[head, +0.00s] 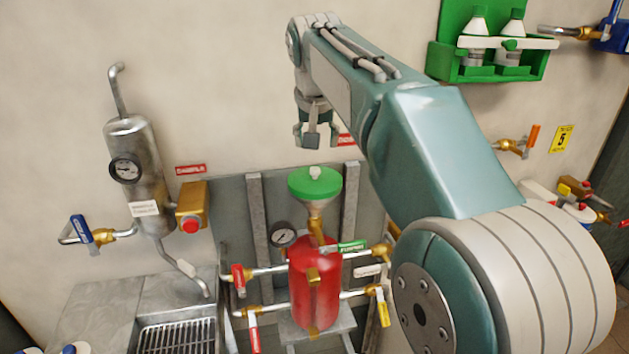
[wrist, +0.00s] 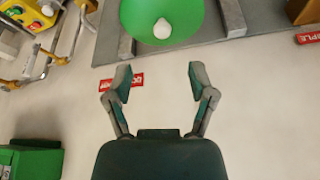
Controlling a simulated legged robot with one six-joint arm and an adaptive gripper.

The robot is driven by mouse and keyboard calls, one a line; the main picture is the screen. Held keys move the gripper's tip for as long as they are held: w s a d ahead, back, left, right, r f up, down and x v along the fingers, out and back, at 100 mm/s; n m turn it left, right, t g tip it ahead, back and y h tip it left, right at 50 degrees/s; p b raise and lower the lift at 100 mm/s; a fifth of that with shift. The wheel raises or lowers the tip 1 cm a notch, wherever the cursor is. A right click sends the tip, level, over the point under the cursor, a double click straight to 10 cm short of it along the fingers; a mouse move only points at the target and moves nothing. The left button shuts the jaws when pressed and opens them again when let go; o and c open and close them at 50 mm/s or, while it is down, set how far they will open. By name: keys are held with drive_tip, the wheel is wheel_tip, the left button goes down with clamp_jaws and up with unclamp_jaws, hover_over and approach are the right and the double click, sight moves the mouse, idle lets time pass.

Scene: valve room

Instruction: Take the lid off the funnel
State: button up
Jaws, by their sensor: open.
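The funnel (head: 316,212) stands upright on top of a red tank (head: 315,280) in the head view. Its green round lid (head: 308,184) with a small pale knob (head: 315,171) on top covers the funnel's mouth. In the wrist view the lid (wrist: 135,22) is at the top edge, partly cut off, with its white knob (wrist: 162,28) showing. My gripper (head: 316,143) is open and empty above the lid, apart from it. In the wrist view its two fingers (wrist: 157,80) are spread wide, with only the wall between them.
A steel cylinder with a gauge (head: 133,170) is on the left wall above a sink grate (head: 175,338). Pipes with coloured valve handles surround the tank. A green rack with bottles (head: 490,65) hangs at upper right. The wall around my gripper is mostly clear.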

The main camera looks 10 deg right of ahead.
sight(315, 169)
drive_tip(key=x, duration=0.9)
drive_tip(key=shift+w+a+f, duration=0.1)
drive_tip(key=shift+w+a, duration=0.05)
drive_tip(key=shift+w, duration=0.15)
clamp_jaws()
